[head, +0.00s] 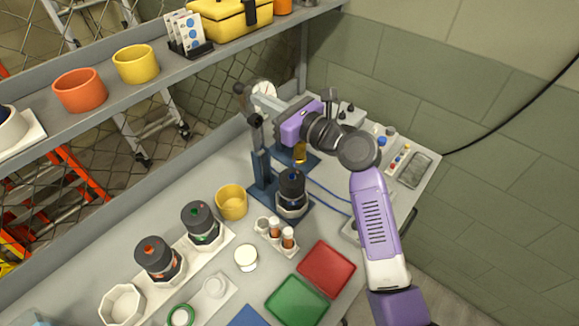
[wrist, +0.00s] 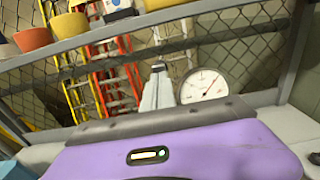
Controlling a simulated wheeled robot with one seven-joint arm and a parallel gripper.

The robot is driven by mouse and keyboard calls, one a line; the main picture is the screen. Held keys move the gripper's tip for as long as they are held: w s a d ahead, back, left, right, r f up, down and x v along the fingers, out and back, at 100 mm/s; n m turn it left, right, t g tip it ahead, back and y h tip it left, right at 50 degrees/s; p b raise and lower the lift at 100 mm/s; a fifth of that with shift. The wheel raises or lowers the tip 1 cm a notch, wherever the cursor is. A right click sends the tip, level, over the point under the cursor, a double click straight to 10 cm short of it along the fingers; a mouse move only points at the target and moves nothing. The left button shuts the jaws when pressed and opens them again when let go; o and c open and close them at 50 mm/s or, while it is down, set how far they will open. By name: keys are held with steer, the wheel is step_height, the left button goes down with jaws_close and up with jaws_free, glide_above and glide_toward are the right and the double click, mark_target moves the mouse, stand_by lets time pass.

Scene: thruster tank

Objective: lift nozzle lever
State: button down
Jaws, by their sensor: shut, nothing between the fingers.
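The nozzle stand has a blue column (head: 262,168) on a blue base. A round white gauge (head: 263,90) is at its top; the gauge also shows in the wrist view (wrist: 203,85). A black-topped grip (head: 255,121), which may be the nozzle lever, stands upright at the column's left. A black knob (head: 239,88) sits farther up left. My gripper (head: 281,133) is shut and empty, close right of the column. My purple hand hides part of the stand; I cannot tell whether the fingers touch it.
A yellow cup (head: 231,202), a rack with two brown vials (head: 281,236), and red (head: 326,268) and green (head: 297,302) trays stand in front. Two more canisters are at left. A shelf (head: 170,75) runs behind. Small items lie on the bench at right.

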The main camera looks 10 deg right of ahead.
steer(key=v, duration=0.7)
stand_by(0.5)
